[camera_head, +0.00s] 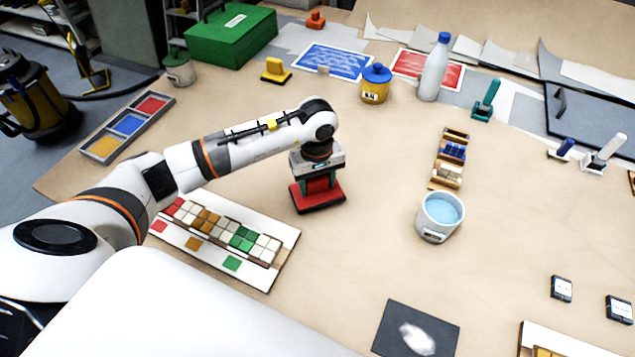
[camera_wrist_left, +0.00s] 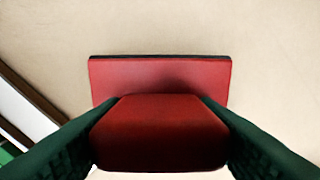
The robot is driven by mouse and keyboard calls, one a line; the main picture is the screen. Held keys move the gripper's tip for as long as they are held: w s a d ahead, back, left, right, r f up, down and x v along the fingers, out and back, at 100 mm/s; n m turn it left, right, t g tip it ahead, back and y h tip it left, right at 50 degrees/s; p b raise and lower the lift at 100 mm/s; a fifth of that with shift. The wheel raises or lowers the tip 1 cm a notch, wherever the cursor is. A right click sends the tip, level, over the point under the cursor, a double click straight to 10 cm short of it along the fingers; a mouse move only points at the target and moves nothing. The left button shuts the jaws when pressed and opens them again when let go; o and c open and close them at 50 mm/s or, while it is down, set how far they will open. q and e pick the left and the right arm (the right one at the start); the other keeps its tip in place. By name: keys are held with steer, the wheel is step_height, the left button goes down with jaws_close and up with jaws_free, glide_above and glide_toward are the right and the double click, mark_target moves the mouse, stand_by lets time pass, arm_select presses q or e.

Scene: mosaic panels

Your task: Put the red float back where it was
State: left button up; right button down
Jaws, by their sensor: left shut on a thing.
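The red float (camera_head: 318,193) is in the middle of the table in the head view, with a flat red base and a red block handle. My left gripper (camera_head: 317,165) is above it, shut on its handle. In the left wrist view the two dark green fingers press on both sides of the red handle, and the float's base (camera_wrist_left: 160,75) shows beyond it. The base is upright and level; I cannot tell whether it touches the table. A yellow float (camera_head: 275,70) and a teal float (camera_head: 486,100) stand further back. My right gripper is not in view.
The mosaic panel (camera_head: 283,249) with tiles lies just left of the red float. A water bucket (camera_head: 438,217) and a tile rack (camera_head: 438,183) stand to the right. A yellow tub (camera_head: 375,84) and white bottle (camera_head: 433,68) stand behind. Table between is clear.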

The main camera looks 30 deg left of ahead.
arm_select(q)
steer(key=shift+f, duration=0.9)
steer(key=o, duration=0.9)
steer(key=shift+r, duration=0.3)
step_height(320, 180, up, 10)
steer(key=b, duration=0.3)
steer(key=shift+r+b, duration=0.2)
steer(key=shift+b, duration=0.1)
steer(key=shift+r, duration=0.7)
